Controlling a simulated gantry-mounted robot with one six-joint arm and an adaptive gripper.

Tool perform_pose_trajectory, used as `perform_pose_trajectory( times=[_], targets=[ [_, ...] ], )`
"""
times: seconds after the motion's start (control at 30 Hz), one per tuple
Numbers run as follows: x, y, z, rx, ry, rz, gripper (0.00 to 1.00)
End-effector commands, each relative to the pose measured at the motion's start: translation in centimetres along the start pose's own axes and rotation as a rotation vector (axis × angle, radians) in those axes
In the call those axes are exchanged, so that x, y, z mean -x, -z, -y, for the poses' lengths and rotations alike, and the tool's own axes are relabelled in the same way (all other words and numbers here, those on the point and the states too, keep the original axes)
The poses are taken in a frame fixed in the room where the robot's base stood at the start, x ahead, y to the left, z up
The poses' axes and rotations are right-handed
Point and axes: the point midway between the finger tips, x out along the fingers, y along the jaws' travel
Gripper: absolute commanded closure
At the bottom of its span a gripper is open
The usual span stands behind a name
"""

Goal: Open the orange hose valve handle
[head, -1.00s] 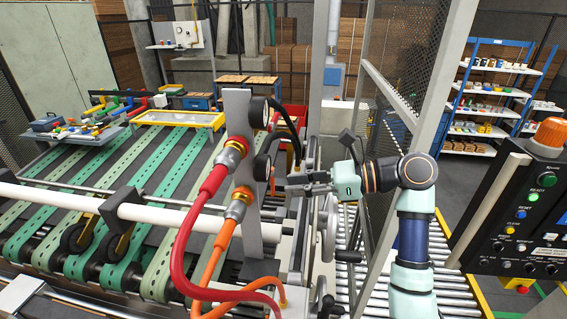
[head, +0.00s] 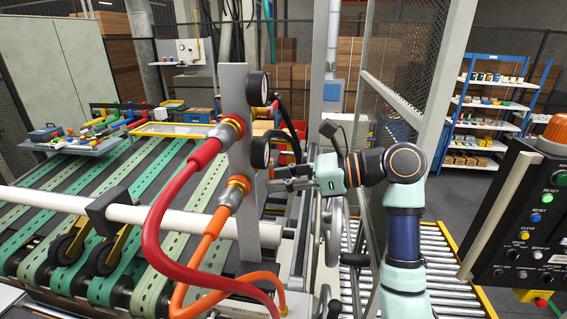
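The orange hose (head: 203,250) runs up to a brass fitting (head: 235,192) on the grey upright plate (head: 246,228). The red hose (head: 165,205) joins a fitting above it. No orange valve handle is clearly visible; the plate and my gripper may hide it. My gripper (head: 273,180) points left, with its fingertips close to the right edge of the plate, level with the orange hose's fitting. Whether it touches anything, and how far apart its fingers are, I cannot tell.
Two round black gauges (head: 258,88) (head: 260,152) with dark hoses stick out of the plate's right side, above my gripper. A mesh guard (head: 405,75) stands behind my arm. A control panel (head: 515,225) is at the right, and a roller conveyor (head: 440,270) lies below.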

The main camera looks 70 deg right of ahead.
Motion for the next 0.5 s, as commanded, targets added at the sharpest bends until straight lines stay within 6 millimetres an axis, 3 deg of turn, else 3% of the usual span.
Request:
perform_pose_trajectory(
  times=[0.5],
  targets=[
    [-0.06, 0.28, 0.48, 0.137, 0.036, 0.0, 0.72]
  ],
)
